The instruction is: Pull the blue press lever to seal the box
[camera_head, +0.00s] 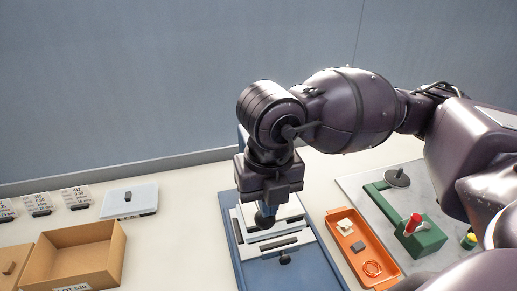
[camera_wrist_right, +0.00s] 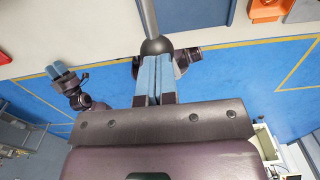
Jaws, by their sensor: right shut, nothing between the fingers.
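The press has a blue base (camera_head: 325,270) at the bottom middle of the head view, with a white boxlike stack (camera_head: 300,248) on it. My right gripper (camera_head: 266,205) is over the press, and my arm hides much of it. A dark ball knob (camera_head: 265,219) shows just under it. In the right wrist view, the knob (camera_wrist_right: 157,46) ends a grey rod (camera_wrist_right: 148,18). My right gripper's blue fingertips (camera_wrist_right: 155,75) are shut right at the knob, with nothing between them; contact is unclear. My left gripper (camera_wrist_right: 60,70) seems to show at the left, too small to read.
An orange tray (camera_head: 389,271) with small parts and a green winder (camera_head: 421,236) with a red knob stand right of the press. A cardboard box (camera_head: 110,262) and a white lidded case (camera_head: 128,201) stand left. Bare table lies between the cardboard box and the press.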

